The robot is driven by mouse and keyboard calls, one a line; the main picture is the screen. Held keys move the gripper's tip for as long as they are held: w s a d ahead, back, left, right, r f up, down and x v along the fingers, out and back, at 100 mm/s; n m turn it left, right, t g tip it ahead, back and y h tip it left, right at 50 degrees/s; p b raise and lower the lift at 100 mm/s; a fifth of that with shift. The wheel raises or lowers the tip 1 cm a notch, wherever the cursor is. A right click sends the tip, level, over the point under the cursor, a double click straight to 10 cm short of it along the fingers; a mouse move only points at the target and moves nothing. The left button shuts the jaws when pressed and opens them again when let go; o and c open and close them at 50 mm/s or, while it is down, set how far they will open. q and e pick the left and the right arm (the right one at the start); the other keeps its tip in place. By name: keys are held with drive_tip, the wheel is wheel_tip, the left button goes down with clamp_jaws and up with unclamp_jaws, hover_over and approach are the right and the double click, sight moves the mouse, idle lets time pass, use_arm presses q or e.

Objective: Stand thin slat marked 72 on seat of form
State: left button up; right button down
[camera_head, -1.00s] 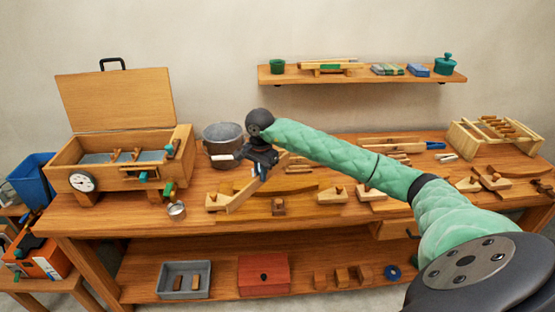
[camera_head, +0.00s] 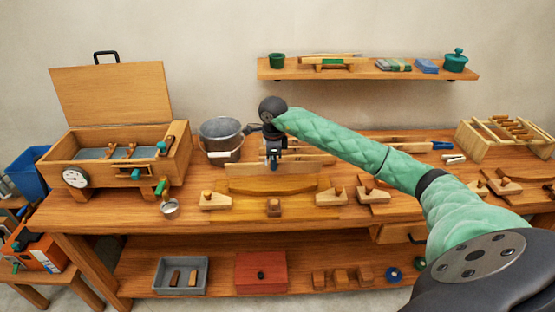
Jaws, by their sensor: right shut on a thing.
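My right gripper (camera_head: 273,163) is shut on a thin pale slat (camera_head: 308,159). The slat lies roughly level from left to right in its jaws, above the back part of the form. No number can be read on it, so the 72 cannot be confirmed. The wooden form (camera_head: 245,187) with a curved seat lies on the bench below the gripper. I cannot tell whether the slat touches the form. My left gripper is not in view.
Wooden clamps (camera_head: 331,196) and a block (camera_head: 274,208) surround the form on the bench (camera_head: 120,222). A grey bucket (camera_head: 220,135) stands behind left. An open wooden steam box (camera_head: 118,172) is at left. A slatted rack (camera_head: 500,145) stands at right.

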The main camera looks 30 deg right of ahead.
sight(274, 173)
wheel_tip(274, 173, down, 4)
drive_tip(key=shift+d+r+b, duration=0.15)
drive_tip(key=shift+r+b, duration=0.05)
drive_tip(key=shift+b, duration=0.2)
drive_tip(key=shift+f, duration=0.25)
drive_tip(key=shift+s+a+f, duration=0.15)
drive_tip(key=shift+a+f, duration=0.25)
drive_tip(key=shift+f, duration=0.05)
drive_tip(key=f+b, duration=0.1)
drive_tip(key=f, duration=0.2)
drive_tip(key=shift+d, duration=0.2)
drive_tip(key=shift+a+f, duration=0.1)
drive_tip(key=shift+f, duration=0.4)
drive_tip(key=shift+f+b, duration=0.35)
drive_tip(key=shift+f, duration=0.15)
drive_tip(key=shift+f+b, duration=0.45)
drive_tip(key=shift+f, duration=0.1)
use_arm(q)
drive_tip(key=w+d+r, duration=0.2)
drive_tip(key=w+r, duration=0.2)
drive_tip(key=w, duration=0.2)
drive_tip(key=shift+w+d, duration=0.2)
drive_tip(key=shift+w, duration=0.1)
use_arm(e)
drive_tip(key=shift+f, duration=0.3)
